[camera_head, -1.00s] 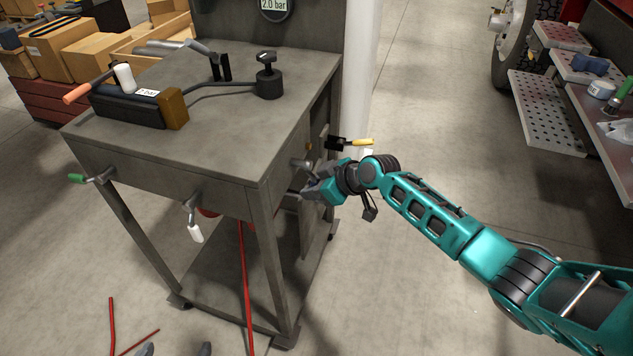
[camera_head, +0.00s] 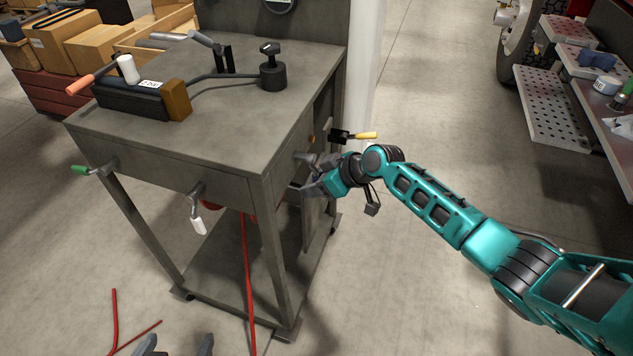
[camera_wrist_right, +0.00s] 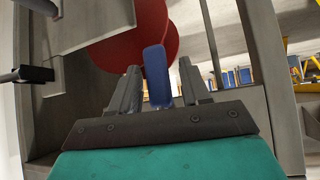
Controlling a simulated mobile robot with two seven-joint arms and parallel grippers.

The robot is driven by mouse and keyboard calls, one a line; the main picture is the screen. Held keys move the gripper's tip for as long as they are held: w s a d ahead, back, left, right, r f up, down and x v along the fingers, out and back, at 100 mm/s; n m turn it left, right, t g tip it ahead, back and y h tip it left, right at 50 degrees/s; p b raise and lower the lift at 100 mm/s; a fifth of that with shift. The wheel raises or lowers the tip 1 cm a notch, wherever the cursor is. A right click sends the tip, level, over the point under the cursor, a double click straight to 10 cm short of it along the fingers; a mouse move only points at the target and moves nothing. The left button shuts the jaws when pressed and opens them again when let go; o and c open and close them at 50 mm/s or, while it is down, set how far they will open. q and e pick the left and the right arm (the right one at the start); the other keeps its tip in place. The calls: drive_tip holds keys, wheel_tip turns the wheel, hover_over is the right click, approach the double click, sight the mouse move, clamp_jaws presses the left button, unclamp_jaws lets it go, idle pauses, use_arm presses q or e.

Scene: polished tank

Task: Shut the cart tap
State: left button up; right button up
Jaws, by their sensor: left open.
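The grey metal cart (camera_head: 220,135) carries several tap levers. One has a green handle (camera_head: 80,170), one a white handle (camera_head: 199,226), and one a yellow handle (camera_head: 366,136) on the right side. My right gripper (camera_head: 304,174) is at the cart's right side, below the yellow handle. In the right wrist view, a blue handle (camera_wrist_right: 157,75) stands between the fingers of my right gripper (camera_wrist_right: 160,75). The fingers look apart, with a small gap at the right of the handle. My left gripper (camera_head: 177,344) is open and empty at the bottom edge, over the floor.
On the cart top are a black block with an orange-handled lever (camera_head: 80,87) and a black knob (camera_head: 271,70). A red hose (camera_head: 248,280) hangs below. A red disc (camera_wrist_right: 130,40) is behind the blue handle. A perforated step (camera_head: 545,105) stands at right; floor between is clear.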

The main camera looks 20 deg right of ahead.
drive_tip(key=p+v, duration=0.1)
drive_tip(key=v, duration=1.2)
drive_tip(key=shift+p, duration=0.3)
drive_tip(key=shift+a, duration=0.1)
drive_tip(key=s+a+f+m+t+h, duration=0.1)
drive_tip(key=s+a+f+m+t, duration=0.2)
drive_tip(key=s+f, duration=0.5)
drive_tip(key=s+f+m+t+h, duration=0.1)
drive_tip(key=s+f+m+h, duration=0.2)
drive_tip(key=s, duration=0.8)
drive_tip(key=shift+s+f+h, duration=0.3)
drive_tip(key=shift+f+h, duration=0.1)
drive_tip(key=shift+f, duration=0.5)
drive_tip(key=shift+a, duration=0.15)
